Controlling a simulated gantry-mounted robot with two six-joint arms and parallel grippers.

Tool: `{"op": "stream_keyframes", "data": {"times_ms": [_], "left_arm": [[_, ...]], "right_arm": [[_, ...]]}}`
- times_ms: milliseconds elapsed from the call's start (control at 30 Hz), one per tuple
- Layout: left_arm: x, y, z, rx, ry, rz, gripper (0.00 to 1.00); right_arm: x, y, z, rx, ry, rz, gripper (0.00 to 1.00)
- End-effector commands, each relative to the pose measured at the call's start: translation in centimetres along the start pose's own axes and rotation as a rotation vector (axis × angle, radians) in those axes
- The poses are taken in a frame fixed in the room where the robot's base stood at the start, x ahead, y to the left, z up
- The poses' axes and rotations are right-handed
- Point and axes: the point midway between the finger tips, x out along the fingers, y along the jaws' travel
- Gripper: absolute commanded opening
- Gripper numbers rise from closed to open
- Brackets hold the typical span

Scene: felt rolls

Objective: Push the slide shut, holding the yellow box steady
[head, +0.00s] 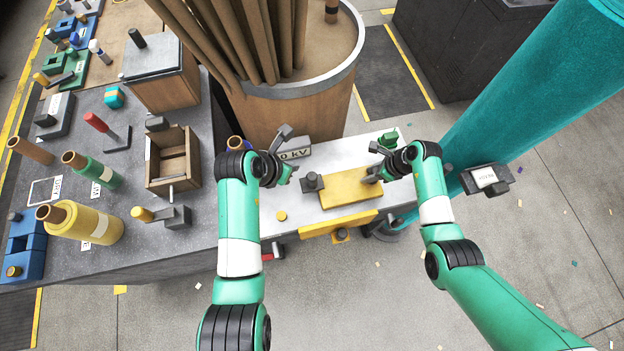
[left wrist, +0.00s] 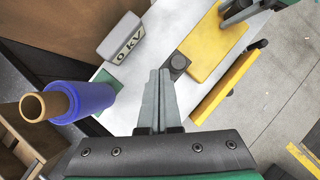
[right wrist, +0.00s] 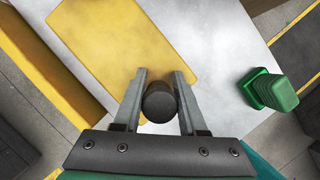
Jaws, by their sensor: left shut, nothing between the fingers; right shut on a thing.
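The yellow box (head: 345,189) lies flat on the white bench top. A dark grey block with a round knob (head: 312,182), which looks like the slide, sits at the box's left end. It also shows in the left wrist view (left wrist: 178,65); how far it stands out I cannot tell. My left gripper (head: 289,173) is shut and empty, left of this block and apart from it. My right gripper (head: 377,174) is shut on a dark round knob (right wrist: 160,103) at the box's right end. The left wrist view shows the yellow box (left wrist: 213,48) beyond the block.
A grey "0 kV" block (head: 294,149) stands behind my left gripper. A green block (right wrist: 270,90) is right of the right gripper. A yellow bar (head: 338,223) runs along the bench's front edge. A large drum (head: 300,105) blocks the back.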

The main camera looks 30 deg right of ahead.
Motion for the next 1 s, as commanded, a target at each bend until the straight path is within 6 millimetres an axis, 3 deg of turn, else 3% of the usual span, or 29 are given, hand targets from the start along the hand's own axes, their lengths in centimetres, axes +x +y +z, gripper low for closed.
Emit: {"op": "stream_keyframes", "data": {"times_ms": [167,600,1000], "left_arm": [[1.1,0.0,-0.7,-0.002,0.002,-0.002,0.0],[6.6,0.2,-3.9,-0.002,0.001,-0.005,0.0],[7.7,0.2,-4.7,0.0,-0.001,-0.001,0.0]], "right_arm": [[0.1,0.1,-0.1,0.0,0.002,0.001,0.0],[0.1,0.1,-0.1,0.001,0.002,0.001,0.0],[0.1,0.1,-0.1,0.0,0.002,0.001,0.0]]}}
